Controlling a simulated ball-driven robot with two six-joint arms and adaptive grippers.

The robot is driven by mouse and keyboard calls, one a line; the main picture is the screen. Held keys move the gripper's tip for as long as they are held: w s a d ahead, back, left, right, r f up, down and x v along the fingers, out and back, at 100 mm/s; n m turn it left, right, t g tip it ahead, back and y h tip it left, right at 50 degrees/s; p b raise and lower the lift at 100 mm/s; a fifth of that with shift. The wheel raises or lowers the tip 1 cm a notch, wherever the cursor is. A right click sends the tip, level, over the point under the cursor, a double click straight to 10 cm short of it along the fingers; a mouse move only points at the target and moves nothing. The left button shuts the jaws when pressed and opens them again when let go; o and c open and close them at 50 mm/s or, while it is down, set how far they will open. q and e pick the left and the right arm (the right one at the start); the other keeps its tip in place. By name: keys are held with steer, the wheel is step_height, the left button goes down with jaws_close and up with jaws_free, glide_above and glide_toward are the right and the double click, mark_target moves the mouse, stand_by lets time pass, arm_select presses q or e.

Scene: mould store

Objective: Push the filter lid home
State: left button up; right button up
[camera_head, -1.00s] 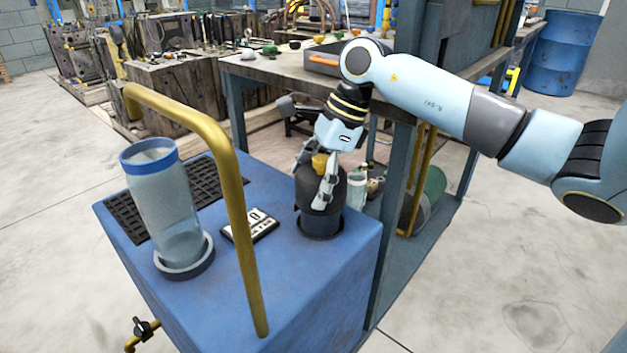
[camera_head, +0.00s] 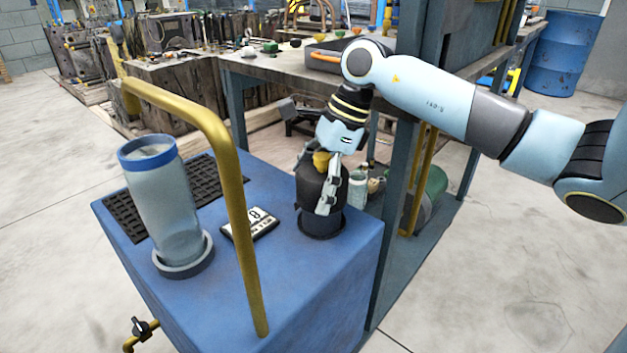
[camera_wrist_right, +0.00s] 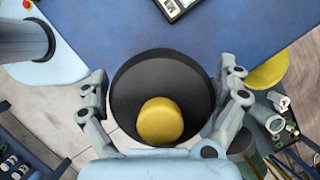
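The filter lid is a black, rounded cap with a yellow knob. It sits upright on the dark round housing (camera_head: 322,226) at the right of the blue cabinet top. In the right wrist view, the black lid (camera_wrist_right: 180,79) fills the middle, with its yellow knob (camera_wrist_right: 160,121) nearest. My right gripper (camera_head: 314,183) comes down over the lid from above. Its fingers straddle the lid, one on each side, and look spread, with small gaps beside the lid in the right wrist view. The lid's seam is partly hidden by a finger. My left gripper is not in view.
A yellow pipe rail (camera_head: 243,230) arches in front. A workbench stands behind.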

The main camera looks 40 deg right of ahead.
steer(key=shift+r, duration=0.15)
step_height(320, 180, up, 10)
stand_by(0.5)
stand_by(0.4)
